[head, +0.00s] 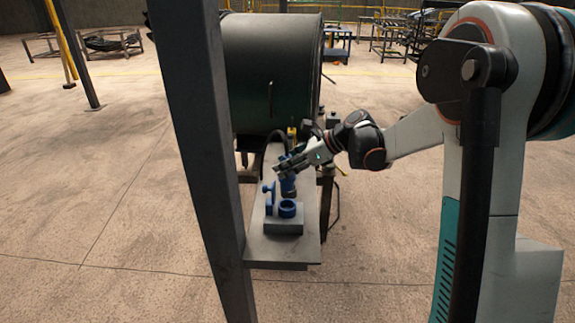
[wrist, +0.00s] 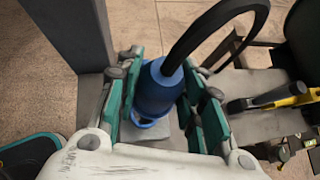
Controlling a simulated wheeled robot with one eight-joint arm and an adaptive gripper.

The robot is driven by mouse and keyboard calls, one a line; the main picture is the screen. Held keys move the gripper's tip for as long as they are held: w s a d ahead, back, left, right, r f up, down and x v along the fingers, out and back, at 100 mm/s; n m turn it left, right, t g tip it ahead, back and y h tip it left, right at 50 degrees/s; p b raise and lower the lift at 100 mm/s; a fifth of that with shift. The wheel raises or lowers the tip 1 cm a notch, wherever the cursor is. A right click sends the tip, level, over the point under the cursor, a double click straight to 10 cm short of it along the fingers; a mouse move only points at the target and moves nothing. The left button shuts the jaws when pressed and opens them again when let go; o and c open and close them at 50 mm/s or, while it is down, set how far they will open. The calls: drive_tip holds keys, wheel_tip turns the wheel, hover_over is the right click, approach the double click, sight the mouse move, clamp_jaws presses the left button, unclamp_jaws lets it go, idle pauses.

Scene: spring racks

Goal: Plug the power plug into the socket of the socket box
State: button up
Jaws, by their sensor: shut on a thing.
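The blue power plug (head: 288,187) is held upright in my gripper (head: 284,170), with a black cable (wrist: 230,12) curving up from its top. In the wrist view, the teal-padded fingers are shut on both sides of the plug (wrist: 158,92). The grey socket box (head: 284,227) sits on the near part of the bench. Its round blue socket (head: 287,209) faces up, with a blue flap (head: 269,198) standing open on its left. The plug is close above and slightly behind the socket in the head view. Whether they touch is unclear, as the plug hides part of the box in the wrist view.
The narrow grey bench (head: 258,247) has bare room in front of the box. A large dark drum (head: 272,75) stands behind it. A dark post (head: 205,130) rises close on the left. A yellow-and-black tool (wrist: 280,97) lies right of the plug in the wrist view.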

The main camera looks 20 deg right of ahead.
sight(294, 177)
drive_tip(key=shift+f, duration=0.15)
drive_tip(key=shift+f+b, duration=2)
drive_tip(key=shift+f, duration=0.8)
drive_tip(key=shift+f+b, duration=1.7)
drive_tip(key=shift+f, duration=0.6)
drive_tip(key=o, duration=1.2)
drive_tip(key=shift+r, duration=0.1)
drive_tip(key=v, duration=1.2)
